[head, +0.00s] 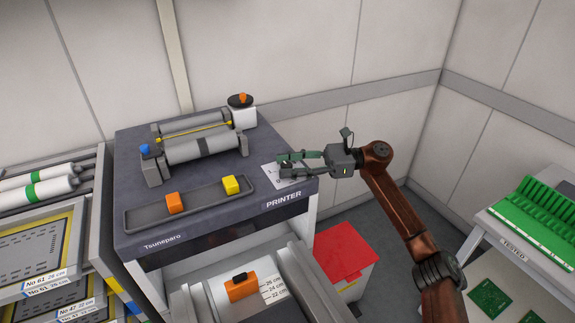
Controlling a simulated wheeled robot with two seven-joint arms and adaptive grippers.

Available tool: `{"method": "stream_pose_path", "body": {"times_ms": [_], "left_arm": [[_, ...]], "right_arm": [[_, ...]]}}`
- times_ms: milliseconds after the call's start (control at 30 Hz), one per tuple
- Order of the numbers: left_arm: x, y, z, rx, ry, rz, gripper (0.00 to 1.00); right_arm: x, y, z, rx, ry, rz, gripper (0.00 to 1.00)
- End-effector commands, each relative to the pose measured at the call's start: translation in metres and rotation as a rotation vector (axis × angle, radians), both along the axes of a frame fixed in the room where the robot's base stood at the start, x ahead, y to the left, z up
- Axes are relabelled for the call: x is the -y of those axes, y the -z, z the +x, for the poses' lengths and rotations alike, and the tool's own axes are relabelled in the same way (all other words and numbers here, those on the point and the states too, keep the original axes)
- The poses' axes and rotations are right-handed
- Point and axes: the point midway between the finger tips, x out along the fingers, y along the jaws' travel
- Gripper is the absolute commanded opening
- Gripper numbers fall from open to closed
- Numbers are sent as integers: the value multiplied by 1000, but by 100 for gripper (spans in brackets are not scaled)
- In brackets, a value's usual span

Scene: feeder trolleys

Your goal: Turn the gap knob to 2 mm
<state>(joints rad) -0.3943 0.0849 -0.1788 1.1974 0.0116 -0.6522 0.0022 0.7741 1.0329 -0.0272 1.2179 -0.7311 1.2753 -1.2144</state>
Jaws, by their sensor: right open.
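A roller unit (205,150) stands on the dark top of the printer trolley (135,215). At its back right end a black dial with an orange pointer (241,99) sits on a white block; a blue knob (145,149) sits at its left end. I cannot tell for sure which is the gap knob, and no millimetre marks are readable. My right gripper (281,165) is open and empty, its fingers pointing left above a white printed sheet (271,180) at the trolley's right edge. It is apart from both knobs. My left gripper is not in view.
A grey tray (200,208) at the trolley's front holds an orange block (175,203) and a yellow block (231,184). A red-lidded bin (345,253) stands on the floor. Racks flank the left; a table with green boards (535,210) is right.

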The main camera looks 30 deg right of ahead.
Motion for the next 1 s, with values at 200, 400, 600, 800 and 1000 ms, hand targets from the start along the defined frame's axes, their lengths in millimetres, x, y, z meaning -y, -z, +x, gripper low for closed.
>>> {"method": "stream_pose_path", "body": {"times_ms": [200, 400, 600, 800, 1000], "left_arm": [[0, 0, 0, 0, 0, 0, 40], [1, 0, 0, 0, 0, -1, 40], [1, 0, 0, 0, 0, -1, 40], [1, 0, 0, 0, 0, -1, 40], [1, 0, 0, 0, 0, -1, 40]], "right_arm": [[33, 0, -12, -1, 5, -1, 41], [72, 1, -28, -2, 5, -1, 41], [100, 0, -39, -1, 4, 0, 41], [109, 0, -44, 0, 2, 0, 41], [109, 0, -44, 0, 1, 0, 41]]}}
